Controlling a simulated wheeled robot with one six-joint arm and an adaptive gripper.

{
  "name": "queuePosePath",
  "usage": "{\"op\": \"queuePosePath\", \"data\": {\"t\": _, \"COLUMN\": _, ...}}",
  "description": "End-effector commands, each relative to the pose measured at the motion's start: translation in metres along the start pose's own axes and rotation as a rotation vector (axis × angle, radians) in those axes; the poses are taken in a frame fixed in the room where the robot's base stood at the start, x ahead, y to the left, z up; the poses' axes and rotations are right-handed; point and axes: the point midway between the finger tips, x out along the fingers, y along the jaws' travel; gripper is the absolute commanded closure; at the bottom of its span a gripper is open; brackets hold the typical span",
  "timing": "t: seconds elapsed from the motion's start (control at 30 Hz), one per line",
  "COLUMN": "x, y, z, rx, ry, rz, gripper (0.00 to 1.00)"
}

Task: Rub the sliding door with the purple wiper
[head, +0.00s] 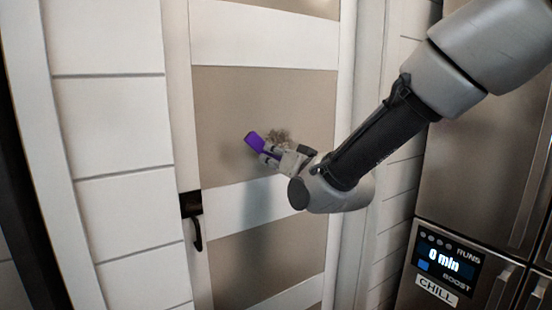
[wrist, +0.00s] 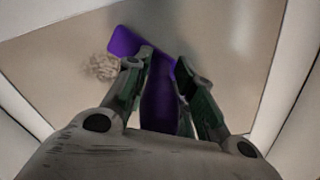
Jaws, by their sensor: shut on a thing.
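The purple wiper (head: 255,142) is held in my gripper (head: 272,157) in front of the sliding door (head: 225,100). The door has beige panels framed by white bars. In the wrist view the wiper (wrist: 157,95) runs between the two fingers of my gripper (wrist: 163,68), with its wide head at the far end near the beige panel. I cannot tell for sure whether the head touches the panel. A brownish, scribbly smudge (head: 279,136) is on the panel just right of the wiper head in the head view. It also shows left of the fingers in the wrist view (wrist: 100,67).
A black door handle (head: 194,220) is on the door's left edge below my gripper. White plank walls (head: 120,130) flank the door. A steel fridge (head: 470,170) with a lit display (head: 447,260) stands at the right, close to my arm.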

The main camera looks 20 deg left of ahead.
Motion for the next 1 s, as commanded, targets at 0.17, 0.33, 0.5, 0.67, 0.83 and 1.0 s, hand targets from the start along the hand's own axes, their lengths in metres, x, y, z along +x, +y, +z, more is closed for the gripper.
{"op": "queuePosePath", "data": {"t": 0.17, "x": 0.004, "y": 0.0, "z": 0.0, "rx": 0.0, "ry": 0.0, "rz": 0.0, "gripper": 0.94}}
{"op": "queuePosePath", "data": {"t": 0.33, "x": 0.006, "y": 0.0, "z": 0.0, "rx": 0.0, "ry": 0.0, "rz": 0.0, "gripper": 0.94}}
{"op": "queuePosePath", "data": {"t": 0.5, "x": 0.005, "y": 0.011, "z": -0.006, "rx": -0.001, "ry": 0.001, "rz": 0.002, "gripper": 0.94}}
{"op": "queuePosePath", "data": {"t": 0.67, "x": 0.004, "y": 0.024, "z": -0.013, "rx": 0.0, "ry": 0.002, "rz": 0.002, "gripper": 0.94}}
{"op": "queuePosePath", "data": {"t": 0.83, "x": 0.003, "y": 0.03, "z": -0.017, "rx": 0.0, "ry": 0.001, "rz": 0.0, "gripper": 0.94}}
{"op": "queuePosePath", "data": {"t": 1.0, "x": 0.004, "y": 0.038, "z": -0.021, "rx": -0.001, "ry": 0.002, "rz": 0.001, "gripper": 0.94}}
